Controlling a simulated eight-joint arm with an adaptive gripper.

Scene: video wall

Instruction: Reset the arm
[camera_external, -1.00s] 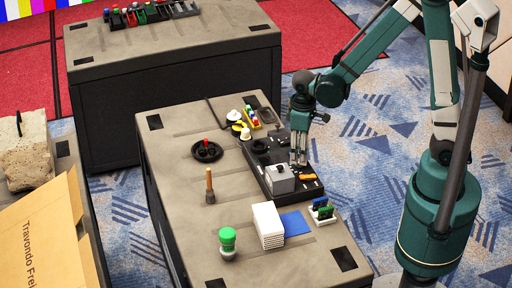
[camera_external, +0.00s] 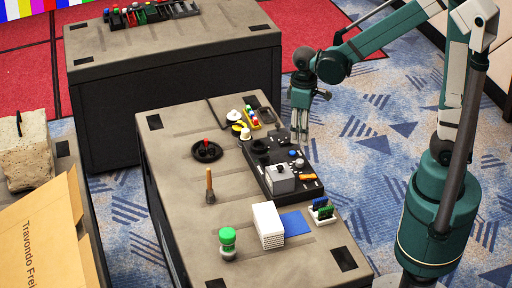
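My gripper (camera_external: 300,138) hangs from the green arm with its fingers pointing down. It is above the far right edge of the black tray (camera_external: 262,178), apart from the grey box (camera_external: 280,179) on that tray. The fingers are small and dark here, so I cannot tell how far apart they are. I see nothing clearly held between them. Small blue and white pieces (camera_external: 297,160) and orange pieces (camera_external: 307,177) show on the tray near the box.
The grey-brown case (camera_external: 185,235) also bears a round black dish (camera_external: 207,151), a wooden-handled tool (camera_external: 210,187), a green-capped jar (camera_external: 227,243), a white stack (camera_external: 268,225), a blue sheet (camera_external: 294,222) and a small rack (camera_external: 321,211). A second case (camera_external: 175,55) stands behind.

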